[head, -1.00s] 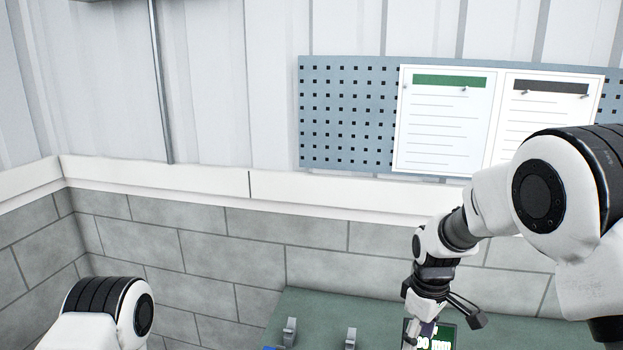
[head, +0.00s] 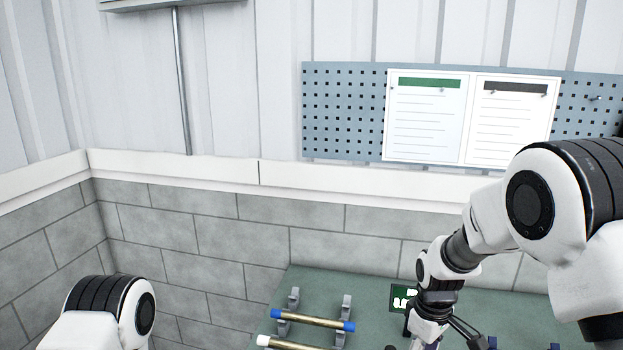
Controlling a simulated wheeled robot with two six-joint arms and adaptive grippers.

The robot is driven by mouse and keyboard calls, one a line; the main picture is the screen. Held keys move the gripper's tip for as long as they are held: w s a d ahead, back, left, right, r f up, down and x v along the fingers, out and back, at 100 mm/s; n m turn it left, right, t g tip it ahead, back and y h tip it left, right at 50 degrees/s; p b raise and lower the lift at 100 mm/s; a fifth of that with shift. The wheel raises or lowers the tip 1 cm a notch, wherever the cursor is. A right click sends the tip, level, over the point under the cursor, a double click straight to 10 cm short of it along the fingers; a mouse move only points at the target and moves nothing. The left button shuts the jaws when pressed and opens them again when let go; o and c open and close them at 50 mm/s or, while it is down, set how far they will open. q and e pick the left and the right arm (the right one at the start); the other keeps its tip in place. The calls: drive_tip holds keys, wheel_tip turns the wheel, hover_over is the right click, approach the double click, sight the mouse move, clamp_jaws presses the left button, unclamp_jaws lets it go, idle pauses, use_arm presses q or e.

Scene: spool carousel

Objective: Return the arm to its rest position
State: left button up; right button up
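My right arm (head: 490,225) comes in from the right and reaches down over the green bench (head: 378,300). My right gripper (head: 436,318) is at the bottom edge, in front of a small dark display (head: 402,297). Its fingers are partly cut off by the frame, so I cannot tell whether they are open or hold anything. Of my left arm, only a white and black joint (head: 110,310) shows at the lower left. My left gripper is out of view.
Rods, one with blue ends (head: 312,320) and one with a white end (head: 290,343), lie across grey brackets (head: 346,304) left of the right gripper. Behind are a block wall (head: 200,235) and a pegboard (head: 343,110) with two sheets (head: 425,120).

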drive_tip(key=s+d+f+m, duration=0.1)
drive_tip(key=s+f, duration=0.2)
drive_tip(key=f, duration=0.2)
drive_tip(key=s+f+m, duration=0.1)
drive_tip(key=s+f, duration=0.3)
drive_tip(key=f, duration=0.2)
drive_tip(key=s+d+f+m, duration=0.1)
drive_tip(key=s+f, duration=0.3)
drive_tip(key=f, duration=0.2)
drive_tip(key=shift+d+m, duration=0.3)
drive_tip(key=s+d+f+m, duration=0.15)
drive_tip(key=s+f, duration=0.25)
drive_tip(key=s, duration=0.6)
drive_tip(key=s+f+m, duration=0.3)
drive_tip(key=s, duration=0.6)
use_arm(q)
wheel_tip(320, 180, down, 16)
drive_tip(key=b, duration=1.5)
drive_tip(key=shift+w+b, duration=0.3)
drive_tip(key=shift+w, duration=0.05)
use_arm(e)
wheel_tip(320, 180, down, 16)
drive_tip(key=shift+w+a+r, duration=0.15)
drive_tip(key=shift+w+a, duration=0.05)
drive_tip(key=shift+w, duration=0.1)
use_arm(q)
drive_tip(key=shift+r, duration=0.1)
